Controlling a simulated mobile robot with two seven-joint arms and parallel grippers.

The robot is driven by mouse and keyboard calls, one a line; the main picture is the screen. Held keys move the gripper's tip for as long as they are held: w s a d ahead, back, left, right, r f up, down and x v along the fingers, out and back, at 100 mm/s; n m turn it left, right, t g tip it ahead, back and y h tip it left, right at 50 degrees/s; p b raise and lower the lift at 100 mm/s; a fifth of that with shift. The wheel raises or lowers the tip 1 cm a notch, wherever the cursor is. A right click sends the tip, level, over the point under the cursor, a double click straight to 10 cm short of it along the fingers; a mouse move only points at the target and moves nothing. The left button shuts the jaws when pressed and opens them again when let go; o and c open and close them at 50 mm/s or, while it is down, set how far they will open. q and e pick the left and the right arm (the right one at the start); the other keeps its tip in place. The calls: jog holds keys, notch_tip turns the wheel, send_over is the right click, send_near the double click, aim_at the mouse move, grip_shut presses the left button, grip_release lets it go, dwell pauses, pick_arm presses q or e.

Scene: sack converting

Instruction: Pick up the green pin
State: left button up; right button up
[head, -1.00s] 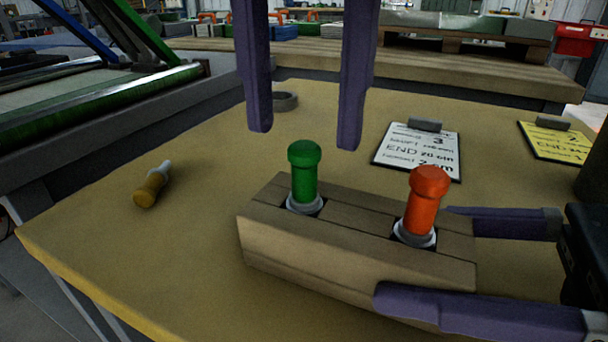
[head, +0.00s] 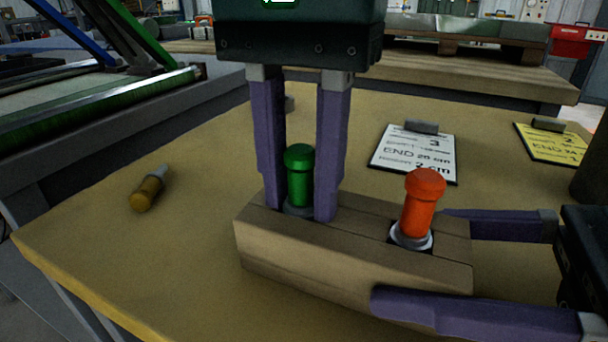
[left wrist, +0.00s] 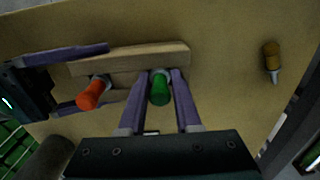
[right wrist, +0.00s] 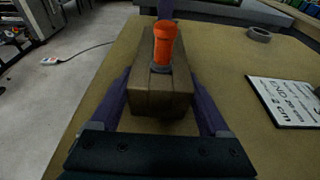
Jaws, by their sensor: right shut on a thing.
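The green pin (head: 299,178) stands upright in a hole at the left end of a wooden block (head: 330,262). My left gripper (head: 299,213) points down with one finger on each side of the pin, the tips near the block's top. Its fingers are narrowly open, very close to the pin; contact is hard to make out. In the left wrist view the pin (left wrist: 160,88) lies between the fingertips. My right gripper (head: 414,256) is shut on the block's right end, a finger along each long side; the block (right wrist: 158,97) also shows between its fingers in the right wrist view.
An orange pin (head: 421,207) stands in the block's other hole. A tool with a yellow-brown handle (head: 147,193) lies on the table (head: 120,255) at left. A white-sheet clipboard (head: 413,153) and a yellow-sheet one (head: 556,143) lie at back right. The table's front left is clear.

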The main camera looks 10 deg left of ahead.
aim_at(299, 149)
pick_arm(q)
grip_shut()
jog(key=shift+r, duration=0.1)
notch_tip(299, 149, up, 10)
jog(key=shift+f, duration=0.1)
dwell(0.5)
dwell(0.4)
pick_arm(e)
jog(key=o, duration=1)
jog(key=shift+o, duration=0.2)
jog(key=shift+d, duration=0.15)
